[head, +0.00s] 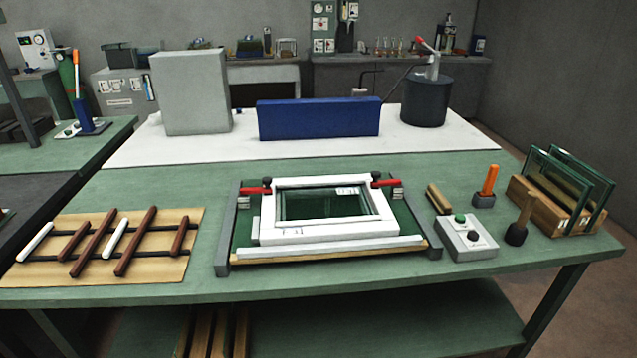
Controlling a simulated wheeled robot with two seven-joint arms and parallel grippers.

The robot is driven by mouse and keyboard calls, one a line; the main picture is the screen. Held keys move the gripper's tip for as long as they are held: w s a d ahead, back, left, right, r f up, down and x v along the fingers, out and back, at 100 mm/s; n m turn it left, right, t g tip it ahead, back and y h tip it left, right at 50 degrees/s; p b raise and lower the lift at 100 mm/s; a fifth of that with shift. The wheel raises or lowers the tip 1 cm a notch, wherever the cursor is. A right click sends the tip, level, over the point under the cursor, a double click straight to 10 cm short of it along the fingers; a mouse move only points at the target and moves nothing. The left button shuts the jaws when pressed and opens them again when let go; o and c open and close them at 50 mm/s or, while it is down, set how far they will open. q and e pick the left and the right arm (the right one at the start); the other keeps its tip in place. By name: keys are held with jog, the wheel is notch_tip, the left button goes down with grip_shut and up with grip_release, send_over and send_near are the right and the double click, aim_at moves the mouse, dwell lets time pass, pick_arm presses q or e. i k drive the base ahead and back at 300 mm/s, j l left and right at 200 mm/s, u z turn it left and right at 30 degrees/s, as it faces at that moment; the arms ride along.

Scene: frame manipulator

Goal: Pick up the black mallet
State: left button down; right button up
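The black mallet (516,234) stands at the right front of the green workbench. Its dark round head rests on the bench and its wooden handle points up, tilted slightly to the right. It stands just left of the wooden rack with glass panes and right of the grey button box. Nothing hides it. Neither of my grippers shows in the head view.
A white frame (282,234) sits in a clamp fixture at the bench middle. A button box (467,238), an orange-handled tool (487,184) and a glass rack (548,208) surround the mallet. A board with several sticks (165,265) lies left. Bare bench (480,277) lies in front.

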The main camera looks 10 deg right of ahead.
aim_at(516, 233)
jog(key=z, duration=1.4)
